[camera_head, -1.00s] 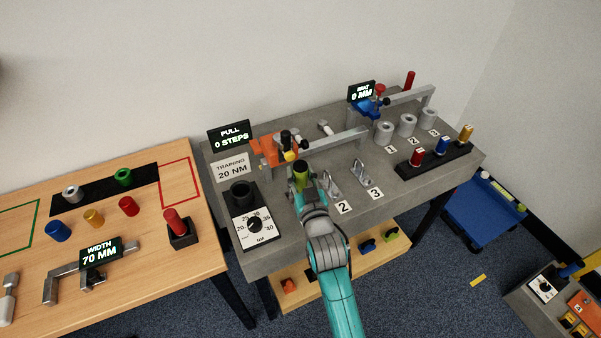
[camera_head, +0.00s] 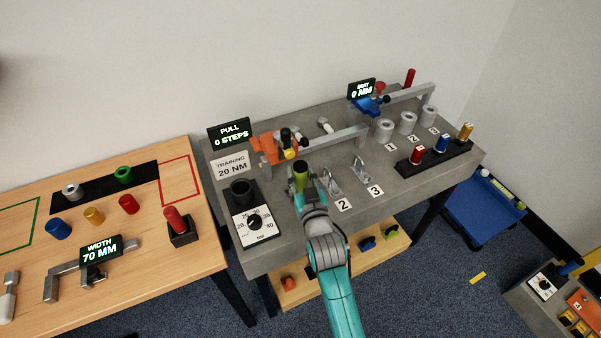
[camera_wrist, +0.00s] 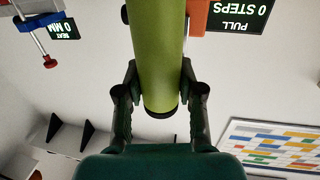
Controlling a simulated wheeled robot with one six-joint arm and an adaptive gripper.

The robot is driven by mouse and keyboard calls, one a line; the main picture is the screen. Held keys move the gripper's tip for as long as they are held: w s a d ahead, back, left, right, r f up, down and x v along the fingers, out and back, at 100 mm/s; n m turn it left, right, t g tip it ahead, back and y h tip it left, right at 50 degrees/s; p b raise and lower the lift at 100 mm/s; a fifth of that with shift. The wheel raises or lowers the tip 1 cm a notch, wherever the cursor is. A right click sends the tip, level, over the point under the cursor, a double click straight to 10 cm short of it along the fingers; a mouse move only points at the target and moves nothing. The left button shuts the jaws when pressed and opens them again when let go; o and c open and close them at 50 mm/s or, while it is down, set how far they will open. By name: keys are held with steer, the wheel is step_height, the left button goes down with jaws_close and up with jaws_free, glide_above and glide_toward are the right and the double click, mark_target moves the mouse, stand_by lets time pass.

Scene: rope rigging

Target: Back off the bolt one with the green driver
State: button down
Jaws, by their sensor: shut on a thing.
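The green driver (camera_head: 300,178) stands roughly upright over the front of the grey bench, left of the fittings numbered 2 and 3. My gripper (camera_head: 306,192) is shut on it. In the wrist view the green driver (camera_wrist: 160,45) runs between the two fingers of my gripper (camera_wrist: 158,88), and its dark end shows just past them. Bolt one is not visible; my gripper and the driver cover the place left of fitting 2 (camera_head: 332,184). Whether the driver touches a bolt cannot be told.
The grey bench (camera_head: 280,256) carries a dial (camera_head: 254,222) at left, a raised metal bar (camera_head: 335,141) behind the driver, and grey rings (camera_head: 384,131) at right. A rack of coloured pieces (camera_head: 440,158) stands front right. A wooden table (camera_head: 150,270) is at left.

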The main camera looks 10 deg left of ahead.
mark_target(300, 165)
steer(key=shift+s+f, duration=0.1)
steer(key=shift+f, duration=0.55)
stand_by(1.0)
steer(key=shift+r, duration=3.4)
